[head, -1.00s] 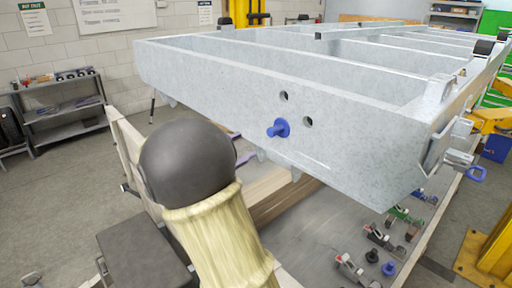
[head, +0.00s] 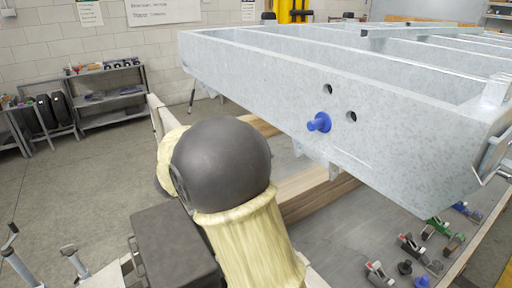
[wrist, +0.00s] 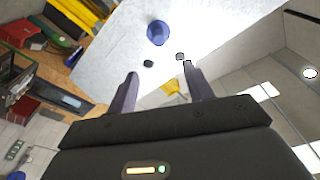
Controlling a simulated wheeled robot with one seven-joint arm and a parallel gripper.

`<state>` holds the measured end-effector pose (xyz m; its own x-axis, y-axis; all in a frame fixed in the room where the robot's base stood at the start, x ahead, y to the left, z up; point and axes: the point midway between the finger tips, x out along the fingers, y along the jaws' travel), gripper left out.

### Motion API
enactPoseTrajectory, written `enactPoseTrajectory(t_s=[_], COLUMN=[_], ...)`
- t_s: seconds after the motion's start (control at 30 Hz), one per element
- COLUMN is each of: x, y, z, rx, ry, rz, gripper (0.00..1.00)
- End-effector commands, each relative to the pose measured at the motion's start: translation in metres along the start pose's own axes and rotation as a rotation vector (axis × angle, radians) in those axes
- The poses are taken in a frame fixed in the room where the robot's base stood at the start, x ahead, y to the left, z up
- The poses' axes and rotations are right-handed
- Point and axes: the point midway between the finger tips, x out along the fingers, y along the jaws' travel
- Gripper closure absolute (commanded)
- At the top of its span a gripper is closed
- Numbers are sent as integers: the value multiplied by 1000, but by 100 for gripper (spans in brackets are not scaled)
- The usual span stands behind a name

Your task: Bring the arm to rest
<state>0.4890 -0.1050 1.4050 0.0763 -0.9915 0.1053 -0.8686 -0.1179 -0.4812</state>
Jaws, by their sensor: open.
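In the wrist view my gripper (wrist: 160,70) is open, its two dark fingers apart with nothing between them. Beyond the fingertips, a blue plug (wrist: 157,32) sits in the pale metal face of the trailer frame (wrist: 110,45), with a gap to the fingers. In the head view the same blue plug (head: 319,122) sticks out of the end beam of the galvanized trailer frame (head: 255,75), beside two open dark holes. My arm's dark joint and cream sleeve fill the lower middle of that view. My gripper is hidden there.
A low table (head: 350,220) under the frame holds wood beams (head: 310,190) and several clamps (head: 410,248). Shelves (head: 108,98) stand against the left wall. The floor (head: 75,180) between the shelves and my arm is mostly clear.

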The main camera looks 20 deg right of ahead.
Motion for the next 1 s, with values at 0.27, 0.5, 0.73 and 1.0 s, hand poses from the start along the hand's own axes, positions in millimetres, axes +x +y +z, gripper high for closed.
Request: enactPoseTrajectory(t_s=[0.27, 0.5, 0.73, 1.0], x=[0, 6, 0, -47], y=[0, -12, -46, -48], z=[0, 11, 50, 100], rx=[0, 8, -18, -179], ry=[0, -69, -324, -684], rz=[0, -92, -399, -744], gripper=[49, 49, 49, 49])
